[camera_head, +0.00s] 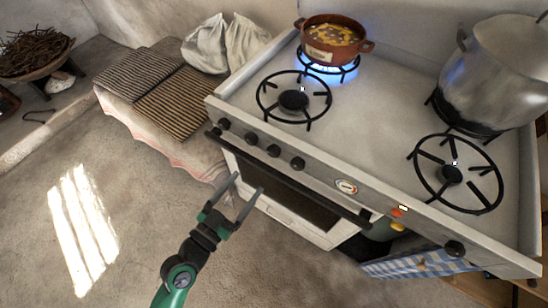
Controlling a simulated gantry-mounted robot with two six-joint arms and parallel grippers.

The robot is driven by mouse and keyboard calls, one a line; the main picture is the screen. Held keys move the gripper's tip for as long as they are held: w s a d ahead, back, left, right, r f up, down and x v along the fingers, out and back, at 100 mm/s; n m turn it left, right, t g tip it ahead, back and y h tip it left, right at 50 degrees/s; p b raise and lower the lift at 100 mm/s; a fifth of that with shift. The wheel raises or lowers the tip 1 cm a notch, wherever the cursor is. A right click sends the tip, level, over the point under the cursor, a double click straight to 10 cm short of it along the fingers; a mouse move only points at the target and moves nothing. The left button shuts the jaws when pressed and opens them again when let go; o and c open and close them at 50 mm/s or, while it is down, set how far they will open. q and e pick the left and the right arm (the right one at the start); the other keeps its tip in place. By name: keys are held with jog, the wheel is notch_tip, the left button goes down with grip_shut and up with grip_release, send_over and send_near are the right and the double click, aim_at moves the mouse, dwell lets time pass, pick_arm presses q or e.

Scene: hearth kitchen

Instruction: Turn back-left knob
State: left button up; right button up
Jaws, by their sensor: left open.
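The white stove (390,95) has a row of dark knobs on the left part of its front panel, with the leftmost knob (224,124) near the corner. Beside it are a second knob (251,139), a third knob (273,151) and another knob (298,163). Which one belongs to the back-left burner cannot be told. A blue flame (332,69) burns on the back-left burner under a clay pot (334,39). My left gripper (243,183) is open and empty in front of the oven door, below the knobs in the picture. My right gripper is not in view.
A dark oven handle bar (290,180) runs below the knobs. A lone knob (454,248) sits at the panel's right end. A large metal pot (495,70) stands back right. The front-left burner (294,100) is empty. Floor left of my gripper is clear.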

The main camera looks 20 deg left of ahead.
aim_at(271, 154)
pick_arm(q)
jog(key=w, duration=0.3)
jog(key=w+d, duration=0.1)
jog(key=w, duration=0.3)
jog(key=w+d, duration=0.1)
jog(key=w, duration=0.3)
jog(key=shift+d, duration=0.2)
jog(key=shift+s, duration=0.1)
jog(key=shift+c, duration=0.2)
grip_shut()
